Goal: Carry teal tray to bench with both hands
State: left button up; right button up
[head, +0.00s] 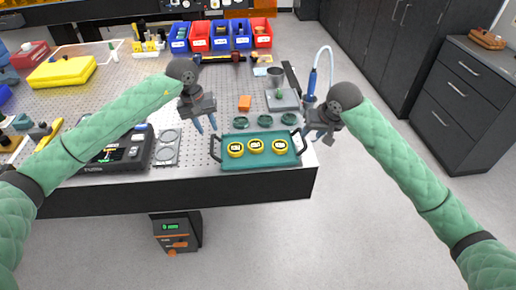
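The teal tray (262,163) rests on the perforated bench top (190,183) near its front right corner. It has a dark handle at each end and carries three round yellow-rimmed pieces (255,145) in a row. My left gripper (205,123) hangs just behind and above the tray's left handle (213,149); its two fingertips are apart with nothing between them. My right gripper (319,137) is close beside the right handle (302,139). Its fingers look spread, and I see nothing held, though whether it touches the handle is unclear.
A dark instrument (120,152) and a grey plate (167,148) lie left. The floor is clear in front; a drawer cabinet (455,100) stands right.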

aim_at(212, 140)
pick_arm(q)
jog(key=shift+a, duration=0.25)
jog(key=shift+f, duration=0.1)
pick_arm(e)
jog(key=shift+f, duration=0.1)
